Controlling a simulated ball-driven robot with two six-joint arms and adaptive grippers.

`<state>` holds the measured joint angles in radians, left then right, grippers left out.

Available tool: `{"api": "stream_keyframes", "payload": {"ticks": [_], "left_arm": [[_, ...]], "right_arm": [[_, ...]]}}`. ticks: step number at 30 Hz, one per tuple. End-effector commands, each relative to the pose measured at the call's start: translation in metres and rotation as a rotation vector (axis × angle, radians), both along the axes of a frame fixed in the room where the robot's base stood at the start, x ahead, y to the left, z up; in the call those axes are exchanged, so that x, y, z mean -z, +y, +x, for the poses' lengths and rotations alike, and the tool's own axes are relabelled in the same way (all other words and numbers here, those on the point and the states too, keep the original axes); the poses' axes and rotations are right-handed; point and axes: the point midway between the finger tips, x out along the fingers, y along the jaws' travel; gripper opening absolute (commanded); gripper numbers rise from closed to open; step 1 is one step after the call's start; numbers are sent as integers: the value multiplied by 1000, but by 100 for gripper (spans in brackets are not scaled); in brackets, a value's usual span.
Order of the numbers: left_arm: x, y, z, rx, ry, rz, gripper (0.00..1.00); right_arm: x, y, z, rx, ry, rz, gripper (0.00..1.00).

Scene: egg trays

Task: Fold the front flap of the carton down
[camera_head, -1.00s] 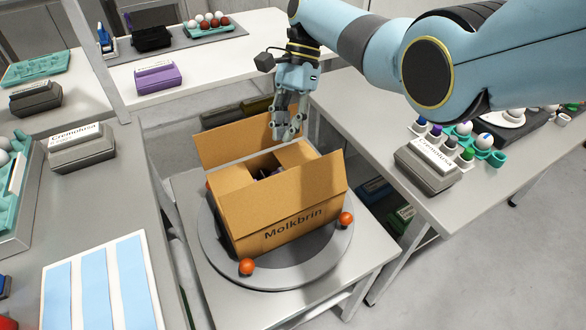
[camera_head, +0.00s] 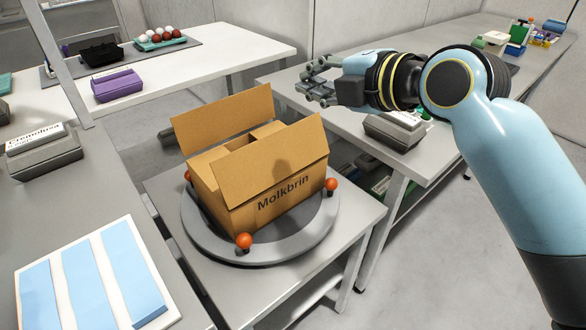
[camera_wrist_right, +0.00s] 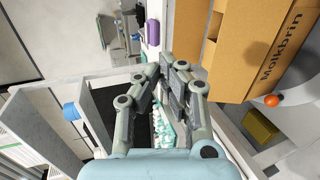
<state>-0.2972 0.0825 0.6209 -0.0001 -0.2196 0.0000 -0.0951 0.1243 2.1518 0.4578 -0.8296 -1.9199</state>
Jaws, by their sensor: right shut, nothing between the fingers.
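The brown carton (camera_head: 234,221), marked "Molkbrin", stands on a round grey turntable (camera_head: 205,243). Its front flap (camera_head: 270,165) is raised and leans up and outward above the lettered face. The back flap (camera_head: 222,118) also stands up. Side flaps (camera_head: 266,131) show between them, appearing folded inward; the carton's contents are mostly hidden. My right gripper (camera_head: 308,86) is shut and empty, to the right of the carton and apart from it, above the right table's near end. In the right wrist view its fingers (camera_wrist_right: 167,68) are together and the carton (camera_wrist_right: 250,45) is at upper right. My left gripper is not in view.
Orange balls (camera_head: 243,241) sit at the turntable's edge. A grey labelled box (camera_head: 396,132) stands on the right table, below my right arm. The left table holds a blue-striped board (camera_head: 160,290) and another grey box (camera_head: 45,155). Space above the carton is free.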

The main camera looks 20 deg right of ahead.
Motion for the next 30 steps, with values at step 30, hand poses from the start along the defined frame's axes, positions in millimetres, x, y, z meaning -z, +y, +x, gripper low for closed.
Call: {"api": "stream_keyframes", "payload": {"ticks": [30], "left_arm": [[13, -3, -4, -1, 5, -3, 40]], "right_arm": [[133, 41, 42, -7, 142, 2, 0]]}}
